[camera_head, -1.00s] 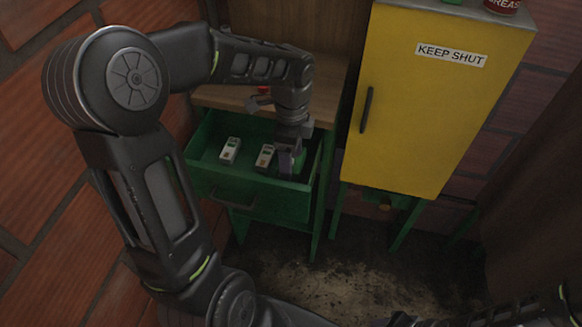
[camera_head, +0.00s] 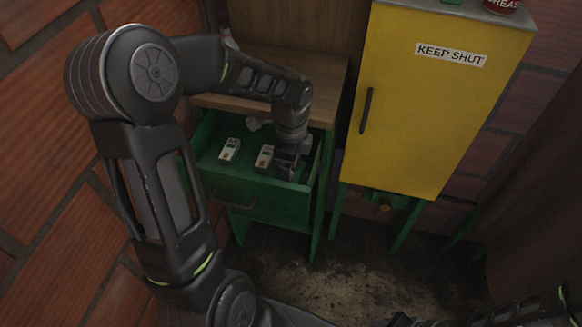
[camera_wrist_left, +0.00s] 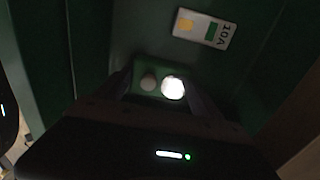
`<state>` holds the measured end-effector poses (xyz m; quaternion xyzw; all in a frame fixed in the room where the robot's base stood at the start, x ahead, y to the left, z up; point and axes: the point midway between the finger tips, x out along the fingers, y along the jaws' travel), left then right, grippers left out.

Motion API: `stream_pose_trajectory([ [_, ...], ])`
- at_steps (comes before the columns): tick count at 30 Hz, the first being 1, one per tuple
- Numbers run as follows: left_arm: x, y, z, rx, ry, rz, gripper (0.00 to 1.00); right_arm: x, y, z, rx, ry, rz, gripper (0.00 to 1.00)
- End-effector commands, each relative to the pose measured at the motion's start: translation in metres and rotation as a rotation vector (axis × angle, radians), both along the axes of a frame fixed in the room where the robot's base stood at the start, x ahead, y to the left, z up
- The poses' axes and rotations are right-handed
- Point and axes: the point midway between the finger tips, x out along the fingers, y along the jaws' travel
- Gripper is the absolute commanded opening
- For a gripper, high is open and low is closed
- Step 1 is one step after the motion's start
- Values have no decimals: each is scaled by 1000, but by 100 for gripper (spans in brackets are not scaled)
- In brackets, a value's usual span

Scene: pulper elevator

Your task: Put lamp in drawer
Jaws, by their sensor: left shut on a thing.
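The green drawer (camera_head: 262,202) stands open below a wooden top. My left gripper (camera_head: 285,172) reaches down inside its right part. In the left wrist view my left gripper (camera_wrist_left: 160,92) is shut on the lamp (camera_wrist_left: 150,92), a small green body with a bright white round light and a duller round knob. The lamp is low over the dark green drawer floor; I cannot tell whether it touches it. In the head view the lamp is hidden by the gripper. My right gripper is not in view.
Two pale fuse-like blocks lie in the drawer, one at left (camera_head: 229,150) and one in the middle (camera_head: 264,157); a block marked 10A (camera_wrist_left: 205,28) shows in the wrist view. A yellow cabinet (camera_head: 430,110) marked KEEP SHUT stands to the right. Brick walls are close by.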

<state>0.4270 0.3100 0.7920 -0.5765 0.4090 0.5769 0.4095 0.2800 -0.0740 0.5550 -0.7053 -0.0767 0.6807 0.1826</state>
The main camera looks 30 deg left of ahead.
Motion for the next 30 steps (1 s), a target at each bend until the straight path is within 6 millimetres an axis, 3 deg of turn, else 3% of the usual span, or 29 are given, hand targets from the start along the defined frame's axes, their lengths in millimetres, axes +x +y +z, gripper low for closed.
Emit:
stream_pose_trajectory([
  [4,0,0,-4,0,-1,0,28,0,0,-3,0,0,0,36],
  [5,0,0,-3,0,-1,0,79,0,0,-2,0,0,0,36],
  [7,0,0,-3,0,0,0,85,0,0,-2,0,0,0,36],
  [20,1,0,6,1,-3,0,86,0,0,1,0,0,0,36],
  [30,1,0,67,1,-6,-1,86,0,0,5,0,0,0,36],
])
